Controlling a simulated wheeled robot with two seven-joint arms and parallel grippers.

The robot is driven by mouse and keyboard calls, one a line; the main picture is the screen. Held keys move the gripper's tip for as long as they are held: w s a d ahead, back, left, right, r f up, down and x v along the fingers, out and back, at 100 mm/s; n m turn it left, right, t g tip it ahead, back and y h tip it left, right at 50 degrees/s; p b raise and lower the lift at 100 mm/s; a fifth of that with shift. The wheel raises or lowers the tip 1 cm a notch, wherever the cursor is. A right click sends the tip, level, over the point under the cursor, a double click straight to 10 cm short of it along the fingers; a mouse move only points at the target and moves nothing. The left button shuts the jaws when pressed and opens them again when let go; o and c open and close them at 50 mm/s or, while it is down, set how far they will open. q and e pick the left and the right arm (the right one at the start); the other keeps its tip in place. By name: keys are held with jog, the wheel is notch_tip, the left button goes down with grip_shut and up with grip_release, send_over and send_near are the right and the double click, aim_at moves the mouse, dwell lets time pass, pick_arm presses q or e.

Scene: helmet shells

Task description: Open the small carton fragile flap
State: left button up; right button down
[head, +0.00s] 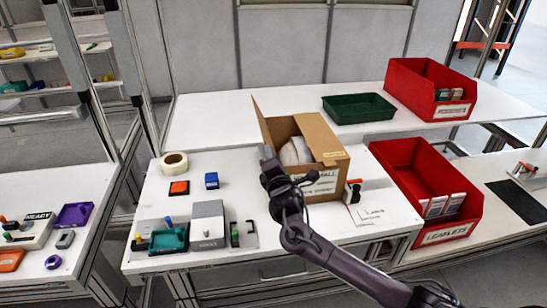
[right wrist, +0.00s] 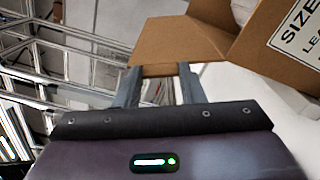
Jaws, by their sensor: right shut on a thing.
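An open cardboard carton (head: 330,183) stands on the white table, with a pale rounded thing (head: 296,150) inside. A brown flap (head: 263,124) stands up and leans outward on its left side; another flap (head: 321,138) is raised at the right. My right gripper (head: 267,153) is at the carton's left side, at the left flap. In the right wrist view the fingers (right wrist: 160,82) are shut on the edge of the brown flap (right wrist: 176,38), and the carton's printed label (right wrist: 297,30) shows at the right. The fingertips are small in the head view. My left gripper is out of view.
Red bins (head: 428,180) stand right of the carton, and a green tray (head: 358,107) is behind it. A tape roll (head: 174,162), a grey box (head: 207,224) and a stamp-like thing (head: 352,191) are close by. The table left of the carton is partly clear.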

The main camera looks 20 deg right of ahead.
jog(key=shift+f, duration=0.1)
jog(key=c, duration=0.9)
grip_release()
jog(key=b+v, duration=0.1)
jog(key=v, duration=0.6)
jog(key=shift+s+b, duration=0.35)
jog(key=shift+s, duration=0.05)
jog(key=shift+a, duration=0.1)
